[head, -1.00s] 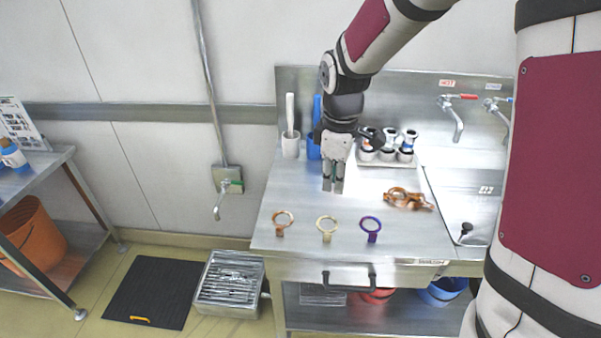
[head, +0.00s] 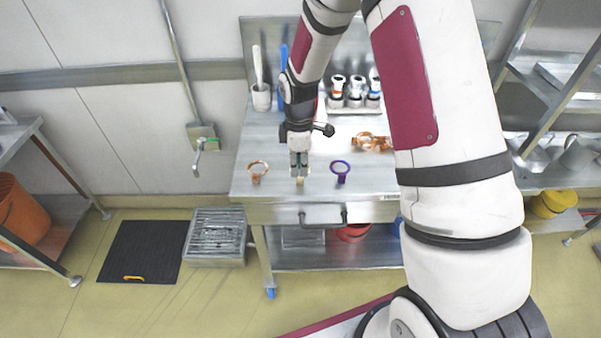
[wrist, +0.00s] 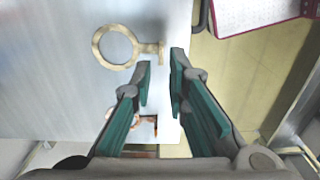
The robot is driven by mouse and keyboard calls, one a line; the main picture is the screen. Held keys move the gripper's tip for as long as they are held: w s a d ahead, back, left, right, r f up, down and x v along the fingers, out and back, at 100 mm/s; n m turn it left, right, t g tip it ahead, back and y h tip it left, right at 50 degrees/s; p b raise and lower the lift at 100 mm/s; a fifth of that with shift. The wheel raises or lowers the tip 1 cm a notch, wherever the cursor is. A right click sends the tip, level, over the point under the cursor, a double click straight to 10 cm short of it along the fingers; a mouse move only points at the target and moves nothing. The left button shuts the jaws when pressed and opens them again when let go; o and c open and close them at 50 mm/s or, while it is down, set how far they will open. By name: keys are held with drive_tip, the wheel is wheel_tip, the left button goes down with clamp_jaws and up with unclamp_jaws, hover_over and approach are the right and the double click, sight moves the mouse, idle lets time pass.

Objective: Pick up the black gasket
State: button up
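Three ring-shaped pieces with short tabs lie in a row near the front edge of the steel counter (head: 245,182): an orange-brown one (head: 257,169), a cream one (head: 300,182) and a purple one (head: 340,170). None of them looks black. My gripper (head: 299,170) points down over the cream ring and hides most of it in the head view. In the wrist view my gripper (wrist: 161,68) is open and empty, with its fingertips just beside the tab of the cream ring (wrist: 115,64). The orange-brown ring (wrist: 150,121) is partly hidden behind one finger.
An orange clamp-like part (head: 370,142) lies behind the purple ring. The counter's front edge is close to the rings.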

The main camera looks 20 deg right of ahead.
sight(298, 178)
drive_tip(key=shift+a+f+p, duration=0.2)
drive_tip(key=shift+f+p, duration=0.5)
drive_tip(key=shift+f, duration=1.95)
clamp_jaws()
